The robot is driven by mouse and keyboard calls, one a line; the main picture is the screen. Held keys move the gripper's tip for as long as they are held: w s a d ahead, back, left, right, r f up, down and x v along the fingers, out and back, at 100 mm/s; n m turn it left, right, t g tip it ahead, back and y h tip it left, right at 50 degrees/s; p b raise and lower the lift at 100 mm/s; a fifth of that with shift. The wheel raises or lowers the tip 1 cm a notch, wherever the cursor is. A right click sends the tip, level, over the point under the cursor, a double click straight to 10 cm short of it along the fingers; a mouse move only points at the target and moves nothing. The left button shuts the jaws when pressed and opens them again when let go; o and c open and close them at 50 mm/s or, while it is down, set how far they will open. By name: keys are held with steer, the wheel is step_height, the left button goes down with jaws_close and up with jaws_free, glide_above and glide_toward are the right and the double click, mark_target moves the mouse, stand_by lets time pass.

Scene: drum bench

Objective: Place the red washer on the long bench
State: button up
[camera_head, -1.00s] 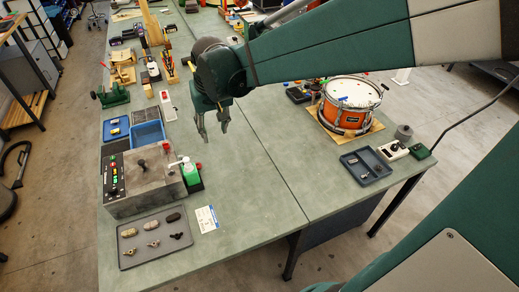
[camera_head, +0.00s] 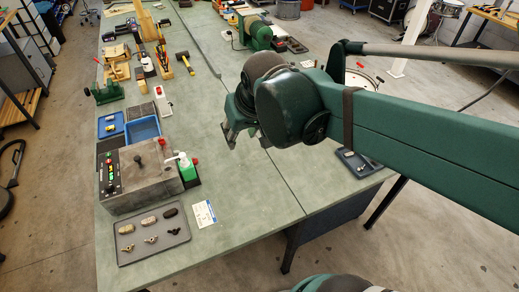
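The long bench (camera_head: 235,210) has a grey-green top and runs from the front to the back of the view. I cannot make out a red washer anywhere; my arm covers part of the bench's right side. My gripper (camera_head: 240,138) is above the middle of the bench, pointing down, right of the control box. Its fingers are partly hidden by my wrist and seen at an angle, so I cannot tell whether they are open or hold anything.
A control box (camera_head: 146,192) stands at the left, with a green-and-white bottle (camera_head: 188,168) beside it. A grey tray (camera_head: 181,238) with small parts lies in front. My arm partly hides the drum (camera_head: 366,84) and a dark tray (camera_head: 345,153). The front middle is clear.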

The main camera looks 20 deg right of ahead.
steer(key=s+d+f+t, duration=0.1)
steer(key=s+d, duration=0.1)
steer(key=s, duration=0.5)
steer(key=shift+s+d+t, duration=0.25)
steer(key=shift+s+t, duration=0.15)
steer(key=shift+o, duration=0.5)
